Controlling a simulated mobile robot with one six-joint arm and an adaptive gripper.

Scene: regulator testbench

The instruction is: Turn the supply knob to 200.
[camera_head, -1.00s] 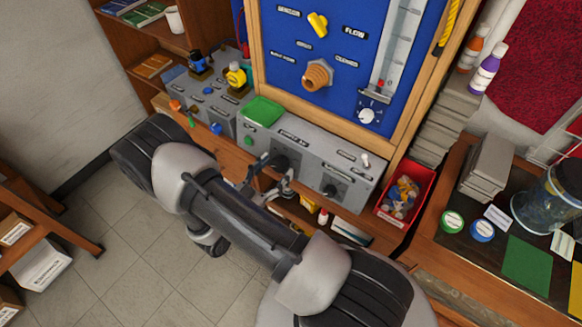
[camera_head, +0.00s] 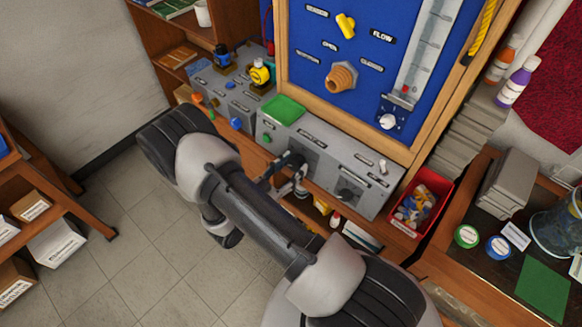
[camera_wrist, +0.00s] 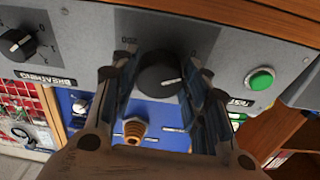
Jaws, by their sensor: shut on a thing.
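The supply knob is a black round knob (camera_wrist: 163,74) on the grey control panel (camera_head: 325,150), below the blue board. In the wrist view, which is upside down, it sits between the two fingers of my gripper (camera_wrist: 165,95). My gripper is shut on it.
A second black knob (camera_head: 348,191) and a small white switch (camera_head: 382,167) are to the right on the panel. A red bin (camera_head: 447,188) stands right of the panel.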

